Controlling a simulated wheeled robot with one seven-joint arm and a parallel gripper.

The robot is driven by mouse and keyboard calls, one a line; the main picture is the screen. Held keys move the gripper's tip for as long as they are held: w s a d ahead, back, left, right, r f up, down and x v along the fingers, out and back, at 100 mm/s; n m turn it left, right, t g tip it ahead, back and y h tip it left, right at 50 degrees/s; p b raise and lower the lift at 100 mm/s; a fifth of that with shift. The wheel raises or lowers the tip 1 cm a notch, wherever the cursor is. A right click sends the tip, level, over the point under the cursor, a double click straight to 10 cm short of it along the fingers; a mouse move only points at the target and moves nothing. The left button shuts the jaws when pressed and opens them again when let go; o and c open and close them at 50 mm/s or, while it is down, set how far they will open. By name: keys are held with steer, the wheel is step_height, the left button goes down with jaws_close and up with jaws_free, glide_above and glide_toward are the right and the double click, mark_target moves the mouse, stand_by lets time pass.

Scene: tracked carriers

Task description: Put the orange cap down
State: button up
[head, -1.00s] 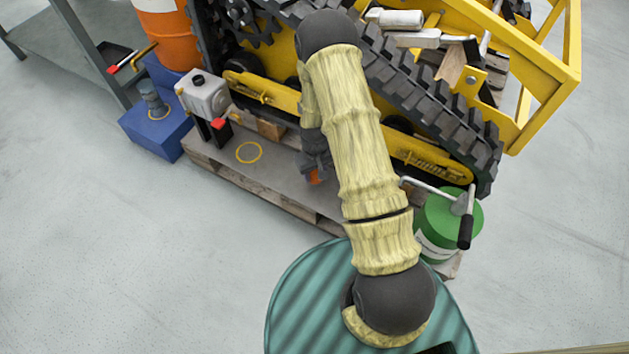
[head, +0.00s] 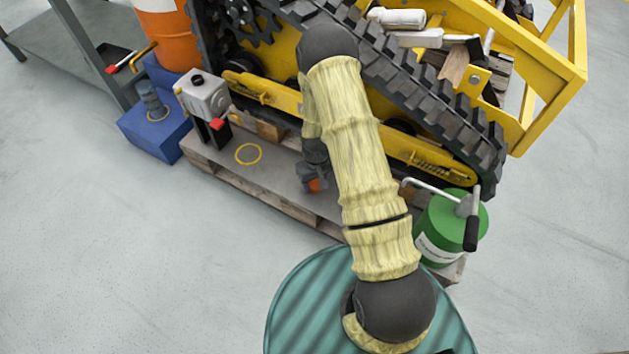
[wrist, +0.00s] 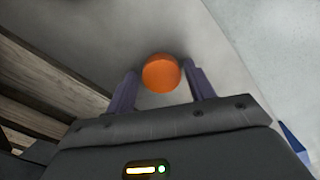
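The orange cap (wrist: 160,73) is between the two fingers of my gripper (wrist: 160,78) in the wrist view. In the head view the orange cap (head: 315,185) shows at the end of my gripper (head: 314,178), over the grey deck of the pallet (head: 275,180). My arm hides part of this area. I cannot tell whether the cap touches the deck. A yellow ring (head: 248,154) is marked on the deck, to the left of my gripper, with nothing on it.
A white canister with a red knob (head: 204,97) stands left of the ring. The yellow tracked carrier (head: 420,152) rises behind. A green can (head: 438,225) with a handled tool stands right of my arm. A blue box (head: 155,135) is at left. The front floor is clear.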

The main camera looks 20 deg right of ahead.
steer(key=shift+o, duration=0.5)
steer(key=shift+r, duration=0.1)
steer(key=shift+r, duration=0.2)
step_height(320, 180, up, 12)
steer(key=p, duration=0.7)
steer(key=shift+p, duration=0.35)
step_height(320, 180, up, 10)
glide_above(315, 183)
steer(key=s, duration=0.2)
steer(key=s+r+m+t, duration=0.1)
steer(key=s+r, duration=0.2)
steer(key=r, duration=0.4)
steer(key=s+r+m+t, duration=0.1)
steer(key=s+r, duration=0.7)
steer(key=s, duration=0.2)
steer(key=shift+a+r+t, duration=0.3)
steer(key=shift+a+r, duration=0.05)
steer(key=shift+r, duration=0.05)
